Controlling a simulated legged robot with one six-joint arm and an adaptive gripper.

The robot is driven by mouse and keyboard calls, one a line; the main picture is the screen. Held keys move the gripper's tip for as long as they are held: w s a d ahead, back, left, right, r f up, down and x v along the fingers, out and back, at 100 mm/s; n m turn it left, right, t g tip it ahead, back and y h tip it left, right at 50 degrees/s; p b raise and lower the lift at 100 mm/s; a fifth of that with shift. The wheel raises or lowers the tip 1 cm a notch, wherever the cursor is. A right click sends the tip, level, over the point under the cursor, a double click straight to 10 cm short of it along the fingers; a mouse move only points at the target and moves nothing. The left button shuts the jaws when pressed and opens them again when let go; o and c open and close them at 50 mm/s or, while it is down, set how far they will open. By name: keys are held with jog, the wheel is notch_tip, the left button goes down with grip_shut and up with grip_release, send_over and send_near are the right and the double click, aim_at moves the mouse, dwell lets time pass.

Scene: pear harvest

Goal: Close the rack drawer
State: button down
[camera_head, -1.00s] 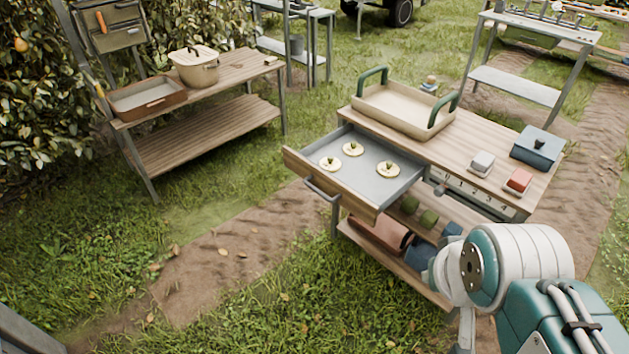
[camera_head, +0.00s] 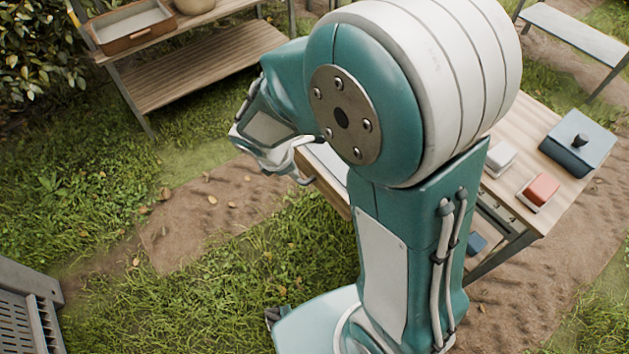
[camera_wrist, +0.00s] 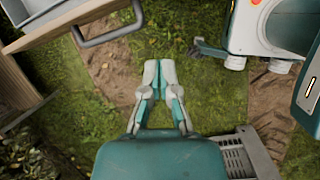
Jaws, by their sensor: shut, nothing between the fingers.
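The rack drawer (camera_wrist: 25,85) stands pulled out at the upper left of the wrist view. Its wooden front carries a dark bar handle (camera_wrist: 113,30), and part of its grey inside shows in the corner. In the head view, only a strip of the drawer (camera_head: 328,188) shows beside my arm, which hides the rest. My gripper (camera_wrist: 158,75) is shut and empty, its fingertips together over the grass and dirt, apart from the handle and to its lower right in the wrist view. In the head view my arm covers much of the gripper area.
The rack's wooden top (camera_head: 520,115) holds a blue lidded box (camera_head: 578,143), a red block (camera_head: 540,190) and a pale block (camera_head: 499,158). Another wooden shelf (camera_head: 205,70) stands at the upper left. A grey crate (camera_head: 28,300) sits at the lower left. Grass between is open.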

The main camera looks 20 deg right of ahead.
notch_tip(320, 180, down, 4)
jog(key=a+n, duration=0.2)
jog(key=n, duration=0.1)
send_over(320, 191)
jog(key=a, duration=0.2)
jog(key=shift+h, duration=0.3)
jog(key=shift+s+d+f, duration=0.1)
jog(key=shift+s+f, duration=0.1)
jog(key=shift+f, duration=2.2)
jog(key=shift+s+f, duration=0.2)
jog(key=shift+f, duration=2.2)
